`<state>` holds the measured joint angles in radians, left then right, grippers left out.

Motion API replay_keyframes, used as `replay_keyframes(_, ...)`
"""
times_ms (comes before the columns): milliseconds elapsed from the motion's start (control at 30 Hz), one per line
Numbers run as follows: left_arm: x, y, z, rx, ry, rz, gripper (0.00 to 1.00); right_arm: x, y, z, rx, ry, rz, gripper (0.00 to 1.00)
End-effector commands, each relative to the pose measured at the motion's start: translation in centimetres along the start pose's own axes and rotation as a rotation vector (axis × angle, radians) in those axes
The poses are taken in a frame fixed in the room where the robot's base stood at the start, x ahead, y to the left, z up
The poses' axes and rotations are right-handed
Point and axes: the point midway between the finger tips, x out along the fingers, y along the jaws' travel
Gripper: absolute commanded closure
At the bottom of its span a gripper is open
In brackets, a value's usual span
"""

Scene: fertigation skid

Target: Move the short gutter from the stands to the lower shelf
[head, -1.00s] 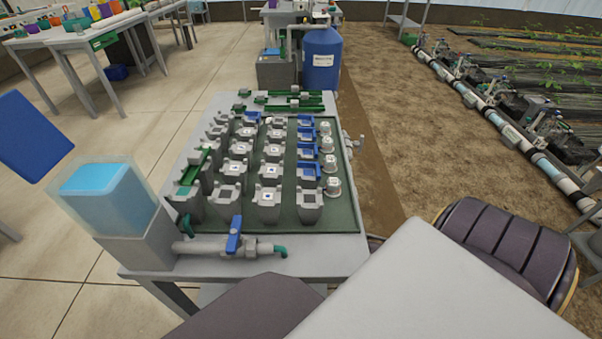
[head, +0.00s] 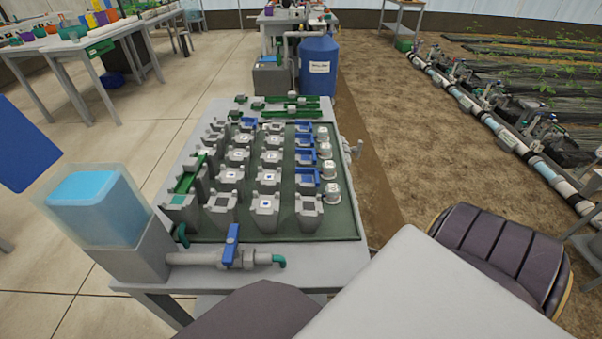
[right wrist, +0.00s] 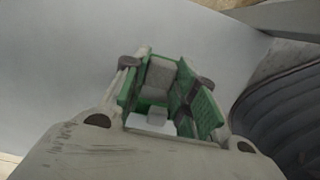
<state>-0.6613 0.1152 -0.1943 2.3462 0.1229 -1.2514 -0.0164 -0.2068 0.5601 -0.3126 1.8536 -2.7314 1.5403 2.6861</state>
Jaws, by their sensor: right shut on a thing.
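My right gripper (right wrist: 165,100) shows in the right wrist view, shut on a green piece with grey parts inside. The green piece (right wrist: 205,110) looks like the short gutter, seen nearly end-on; its far end is hidden. In the head view neither gripper shows. Rows of grey stands (head: 265,208) stand on the dark green mat of the table. A green bar (head: 188,174) lies along the left row of stands. Longer green bars (head: 300,108) lie at the table's back. The lower shelf is mostly hidden below the tabletop.
A clear tank with blue liquid (head: 95,210) stands at the table's front left, beside a grey pipe with a blue-handled valve (head: 232,246). A blue barrel (head: 318,68) stands behind the table. A dark ribbed rounded object (head: 500,255) is at right.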

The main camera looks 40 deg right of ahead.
Motion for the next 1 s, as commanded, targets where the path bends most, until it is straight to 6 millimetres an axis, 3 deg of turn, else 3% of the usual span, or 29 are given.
replay_keyframes(1000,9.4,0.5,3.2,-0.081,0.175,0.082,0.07,0.1,14.5,-0.1,0.001,0.001,0.002,0.96)
